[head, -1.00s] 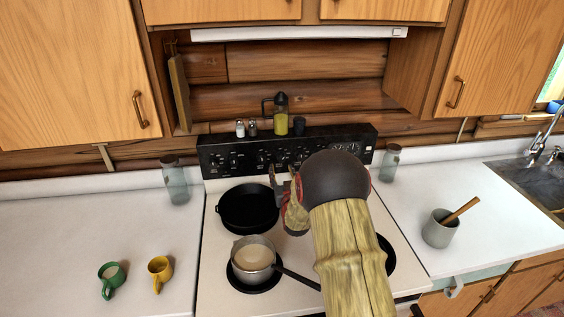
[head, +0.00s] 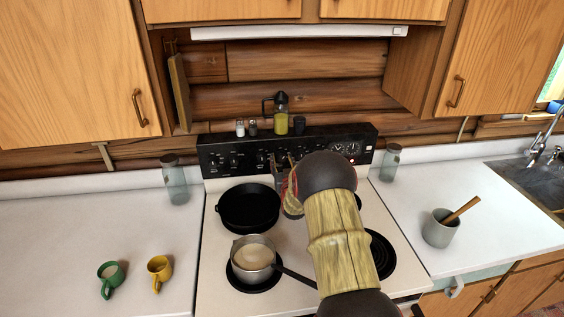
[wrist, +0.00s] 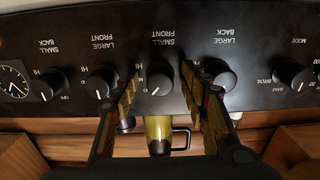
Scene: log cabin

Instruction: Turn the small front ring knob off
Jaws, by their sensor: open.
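The small front ring knob (wrist: 158,78) is a black dial under an upside-down "SMALL FRONT" label in the wrist view. A pale mark shows near its lower edge; its exact setting is hard to read. My gripper (wrist: 161,84) is open, with one finger on each side of this knob. I cannot tell whether either finger touches it. In the head view my gripper (head: 282,165) is at the middle of the black control panel (head: 218,140), and the arm partly hides the knobs there.
Neighbouring knobs, large front (wrist: 101,82) and large back (wrist: 218,75), sit close outside the fingers. A skillet (head: 248,207) and a saucepan (head: 253,257) stand on the stove. An oil bottle (head: 281,115) and shakers (head: 240,128) stand on top of the panel.

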